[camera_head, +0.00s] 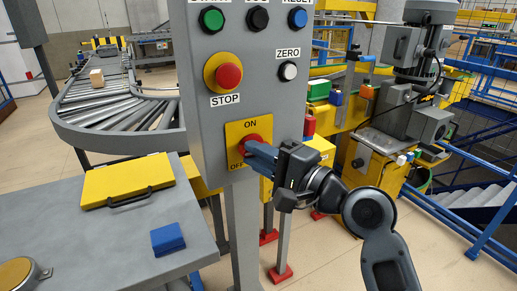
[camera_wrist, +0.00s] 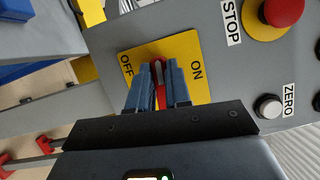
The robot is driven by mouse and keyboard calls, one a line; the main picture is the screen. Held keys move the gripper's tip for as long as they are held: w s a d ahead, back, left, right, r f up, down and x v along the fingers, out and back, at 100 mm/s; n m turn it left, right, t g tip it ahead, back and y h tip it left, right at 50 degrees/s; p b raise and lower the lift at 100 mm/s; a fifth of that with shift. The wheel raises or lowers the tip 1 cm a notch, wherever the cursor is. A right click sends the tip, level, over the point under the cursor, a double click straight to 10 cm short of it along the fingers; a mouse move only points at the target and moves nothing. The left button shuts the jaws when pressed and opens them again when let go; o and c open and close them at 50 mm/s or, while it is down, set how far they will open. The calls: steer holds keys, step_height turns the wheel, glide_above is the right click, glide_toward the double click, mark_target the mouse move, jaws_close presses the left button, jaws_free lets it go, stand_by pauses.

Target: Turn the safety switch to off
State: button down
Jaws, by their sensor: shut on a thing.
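The safety switch is a red rotary knob (camera_wrist: 160,72) on a yellow plate (camera_head: 249,132) marked ON at the top and OFF at the bottom, low on the grey control panel (camera_head: 204,100). In the wrist view the plate shows turned on its side, with OFF at left and ON at right. My gripper (camera_head: 252,147) reaches the knob from the right, its blue fingers on both sides of it. In the wrist view the fingers (camera_wrist: 156,82) are closed on the knob. The fingers hide part of the knob, so its exact angle is hard to tell.
Above the switch are a red STOP button (camera_head: 228,76), a white ZERO button (camera_head: 288,71) and more buttons. A grey table (camera_head: 80,235) with a yellow case (camera_head: 128,181) and a blue block (camera_head: 168,239) stands at left. A roller conveyor (camera_head: 115,110) curves behind.

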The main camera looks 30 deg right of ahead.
steer(key=shift+n+g, duration=0.3)
steer(key=shift+n, duration=0.3)
steer(key=shift+f+p, duration=0.15)
steer(key=shift+p, duration=0.15)
steer(key=c, duration=1.1)
jaws_free()
steer(key=shift+o, duration=0.2)
steer(key=b+v, duration=0.1)
steer(key=v, duration=0.7)
steer(key=shift+a, duration=0.1)
